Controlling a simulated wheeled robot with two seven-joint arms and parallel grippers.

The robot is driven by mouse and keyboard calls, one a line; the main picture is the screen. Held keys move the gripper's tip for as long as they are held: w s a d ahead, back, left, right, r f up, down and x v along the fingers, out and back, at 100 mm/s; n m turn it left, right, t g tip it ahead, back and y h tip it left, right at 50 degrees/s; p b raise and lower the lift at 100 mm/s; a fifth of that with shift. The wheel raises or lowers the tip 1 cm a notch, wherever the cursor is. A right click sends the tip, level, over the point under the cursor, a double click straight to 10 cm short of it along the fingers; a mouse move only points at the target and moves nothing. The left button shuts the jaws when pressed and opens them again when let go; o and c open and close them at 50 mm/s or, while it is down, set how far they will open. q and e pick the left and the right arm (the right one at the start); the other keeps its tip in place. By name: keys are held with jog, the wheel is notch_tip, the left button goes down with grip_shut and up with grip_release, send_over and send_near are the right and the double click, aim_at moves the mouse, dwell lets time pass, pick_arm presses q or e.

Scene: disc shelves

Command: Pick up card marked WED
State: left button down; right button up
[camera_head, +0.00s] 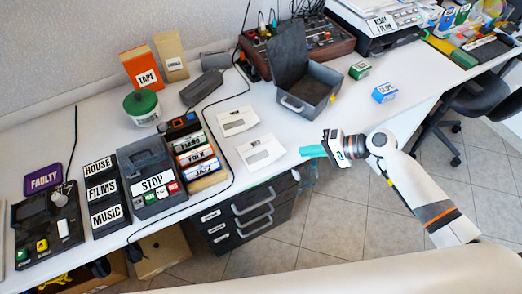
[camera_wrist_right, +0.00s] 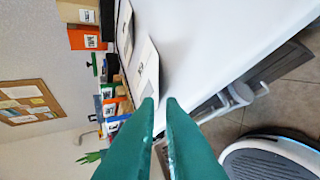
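Two white cards lie flat on the white desk in the head view, an upper one (camera_head: 238,121) and a lower one (camera_head: 261,152). Both have dark print too small to read, so I cannot tell which is marked WED. The right wrist view shows the nearer card (camera_wrist_right: 148,66) just beyond my fingertips, with the other card (camera_wrist_right: 124,28) behind it. My right gripper (camera_head: 303,151) has teal fingers and is at the desk's front edge, right of the lower card, apart from it. In the wrist view its fingertips (camera_wrist_right: 160,101) stand slightly apart with nothing between them. My left gripper is not in view.
An open grey metal box (camera_head: 310,91) stands behind the cards to the right. A rack of labelled cassettes (camera_head: 193,152) stands left of them, with a black cable between. A drawer unit (camera_head: 248,215) is below the edge. Desk around the cards is mostly clear.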

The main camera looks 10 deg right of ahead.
aim_at(285, 152)
jog(key=shift+p+x, duration=0.35)
jog(key=shift+x, duration=2.85)
jog(key=shift+w+r, duration=0.1)
jog(key=shift+w, duration=0.05)
grip_shut()
jog(key=shift+r, duration=0.15)
